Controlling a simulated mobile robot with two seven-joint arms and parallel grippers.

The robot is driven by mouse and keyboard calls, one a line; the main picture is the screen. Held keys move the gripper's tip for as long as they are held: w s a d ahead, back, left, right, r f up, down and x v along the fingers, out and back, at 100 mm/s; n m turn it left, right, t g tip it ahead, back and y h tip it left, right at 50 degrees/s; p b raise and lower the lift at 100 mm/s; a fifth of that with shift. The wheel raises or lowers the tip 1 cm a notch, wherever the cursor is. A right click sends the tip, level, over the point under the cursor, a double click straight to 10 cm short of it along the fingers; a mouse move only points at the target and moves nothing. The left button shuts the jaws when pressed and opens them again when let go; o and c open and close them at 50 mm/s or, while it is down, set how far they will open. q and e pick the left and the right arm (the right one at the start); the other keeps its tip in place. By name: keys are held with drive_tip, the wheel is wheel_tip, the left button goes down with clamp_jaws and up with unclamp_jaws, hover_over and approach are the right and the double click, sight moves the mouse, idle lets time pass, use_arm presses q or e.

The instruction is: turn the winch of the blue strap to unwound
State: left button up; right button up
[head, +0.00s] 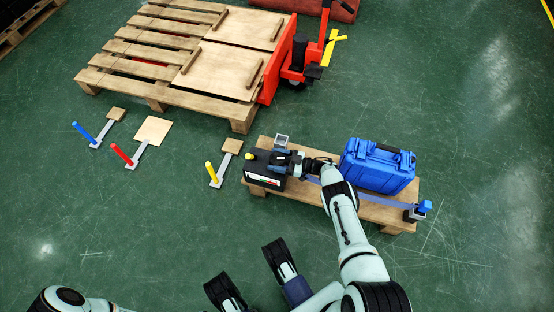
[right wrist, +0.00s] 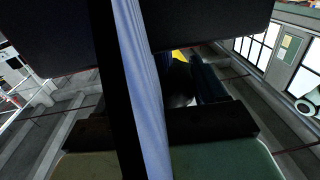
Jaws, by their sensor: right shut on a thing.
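The blue strap (head: 372,197) runs along the near side of the small pallet (head: 398,218), in front of the blue case (head: 378,166). Its right end meets a blue-topped fitting (head: 424,207). The winch, with a grey metal frame (head: 281,141), is at the pallet's left part beside a black box (head: 264,170). My right gripper (head: 288,161) is shut at the winch, on what appears to be its handle, mostly hidden by the fingers. In the right wrist view the strap (right wrist: 142,90) passes close before the camera. My left gripper (head: 252,274) is open and empty above the floor.
A large pallet (head: 150,60) and a red pallet jack (head: 296,60) are behind. The floor at the right is clear.

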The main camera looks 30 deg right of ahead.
sight(277, 158)
drive_tip(key=shift+w+a+r+n+g+y, duration=0.1)
drive_tip(key=shift+a+n+g+y, duration=0.05)
drive_tip(key=shift+n+g+y, duration=0.2)
idle(0.5)
drive_tip(key=o, duration=1)
drive_tip(key=shift+c, duration=0.2)
drive_tip(key=shift+r, duration=0.1)
use_arm(q)
drive_tip(key=w+d+r+t+p, duration=0.2)
drive_tip(key=w+r+t+p, duration=0.4)
drive_tip(key=w+r, duration=0.55)
use_arm(e)
wheel_tip(277, 158, up, 9)
drive_tip(key=shift+f+p, duration=0.1)
drive_tip(key=shift+p, duration=0.35)
use_arm(q)
drive_tip(key=s+d+r+m+g+h+p, duration=0.1)
drive_tip(key=s+d+r+g+p, duration=0.3)
drive_tip(key=s, duration=0.3)
drive_tip(key=shift+s+p, duration=0.25)
drive_tip(key=shift+p, duration=0.3)
use_arm(e)
wheel_tip(277, 158, up, 11)
